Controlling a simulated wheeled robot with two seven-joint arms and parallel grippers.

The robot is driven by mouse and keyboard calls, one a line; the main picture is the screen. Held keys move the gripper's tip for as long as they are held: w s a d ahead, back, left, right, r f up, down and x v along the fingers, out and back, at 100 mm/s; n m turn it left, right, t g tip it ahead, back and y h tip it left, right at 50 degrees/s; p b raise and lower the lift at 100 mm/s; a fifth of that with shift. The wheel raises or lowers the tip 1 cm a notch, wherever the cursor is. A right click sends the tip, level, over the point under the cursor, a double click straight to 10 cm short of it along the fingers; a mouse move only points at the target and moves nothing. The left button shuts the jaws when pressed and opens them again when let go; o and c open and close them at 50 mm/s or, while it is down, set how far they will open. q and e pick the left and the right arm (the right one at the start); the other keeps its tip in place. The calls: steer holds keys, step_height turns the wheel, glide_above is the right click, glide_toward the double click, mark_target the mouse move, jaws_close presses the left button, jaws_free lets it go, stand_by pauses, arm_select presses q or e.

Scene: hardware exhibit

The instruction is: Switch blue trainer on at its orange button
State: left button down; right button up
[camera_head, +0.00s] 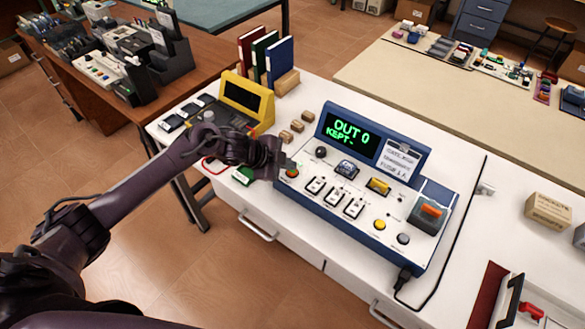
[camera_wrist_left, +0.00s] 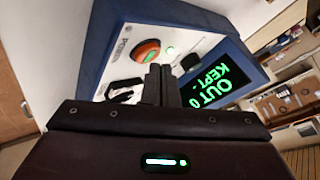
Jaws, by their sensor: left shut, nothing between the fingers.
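The blue trainer (camera_head: 330,205) stands on the white bench, its lit screen (camera_head: 348,133) reading "OUT 0" and "KEPT -" in green. Its orange button (camera_head: 292,173) is at the panel's left end. My left gripper (camera_head: 283,163) is shut and empty, right by the button. In the wrist view its fingertips (camera_wrist_left: 159,70) are just beside the button; I cannot tell whether they touch it. My right gripper is not in view.
The panel also carries white switches (camera_head: 333,197), a yellow button (camera_head: 379,224) and an orange-red rocker (camera_head: 431,210). A yellow-framed device (camera_head: 247,99) and small wooden blocks (camera_head: 291,131) stand behind my left gripper. A black cable (camera_head: 440,265) runs along the right.

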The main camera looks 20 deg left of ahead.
mark_target(288, 172)
arm_select(q)
step_height(288, 172, up, 6)
steer(key=p, duration=0.5)
stand_by(0.5)
